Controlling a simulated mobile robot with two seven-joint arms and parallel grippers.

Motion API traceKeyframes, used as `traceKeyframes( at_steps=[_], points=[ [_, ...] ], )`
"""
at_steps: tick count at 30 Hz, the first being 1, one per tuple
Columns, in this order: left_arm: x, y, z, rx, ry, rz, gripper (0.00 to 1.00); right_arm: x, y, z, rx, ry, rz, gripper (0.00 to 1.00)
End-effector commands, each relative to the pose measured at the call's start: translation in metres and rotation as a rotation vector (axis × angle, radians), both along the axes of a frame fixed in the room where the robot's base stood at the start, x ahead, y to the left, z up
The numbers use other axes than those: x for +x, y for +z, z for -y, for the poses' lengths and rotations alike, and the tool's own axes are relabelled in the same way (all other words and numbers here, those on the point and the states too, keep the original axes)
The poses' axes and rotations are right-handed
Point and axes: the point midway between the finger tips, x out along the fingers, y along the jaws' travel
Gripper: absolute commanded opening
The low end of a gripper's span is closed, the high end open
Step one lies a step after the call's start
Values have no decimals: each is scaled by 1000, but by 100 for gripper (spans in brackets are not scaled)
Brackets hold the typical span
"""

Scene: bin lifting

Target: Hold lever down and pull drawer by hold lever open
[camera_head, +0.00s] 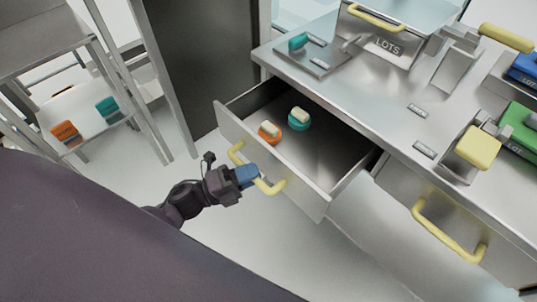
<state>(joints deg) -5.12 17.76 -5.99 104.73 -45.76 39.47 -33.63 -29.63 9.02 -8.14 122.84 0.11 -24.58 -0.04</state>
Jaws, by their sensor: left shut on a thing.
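The drawer (262,168) under the metal counter is pulled well open. Its yellow handle (236,152) is on the front panel. My left gripper (254,177), with blue fingers, is shut on the middle of this handle. The fingers hide that part of it. Inside the drawer lie an orange piece (269,132) and a teal piece (299,120), each with a cream top. On the counter, a yellow-ended lever (478,148) and another yellow-handled lever (506,38) stand at the right. I cannot tell which is the hold lever. My right gripper is not in view.
A second, closed drawer with a yellow handle (448,232) is at the lower right. A metal LOTS box (386,47) and green and blue bins (518,132) stand on the counter. A shelf rack (85,110) is at the left. The floor before the drawer is clear.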

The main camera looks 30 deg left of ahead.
Motion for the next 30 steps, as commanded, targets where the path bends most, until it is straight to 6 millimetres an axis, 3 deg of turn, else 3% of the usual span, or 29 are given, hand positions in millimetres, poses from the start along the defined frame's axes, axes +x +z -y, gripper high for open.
traceKeyframes(
  at_steps=[3,10,26,27,30],
  points=[
    [-22,1,-9,1,0,0,0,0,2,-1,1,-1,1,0],
    [-49,0,-18,1,0,0,0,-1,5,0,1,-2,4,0],
    [-58,0,-21,0,-1,0,0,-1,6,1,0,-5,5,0],
    [-58,0,-21,0,-1,0,22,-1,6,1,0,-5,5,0],
    [-58,0,-21,0,-1,0,37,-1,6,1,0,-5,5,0]
  ],
)
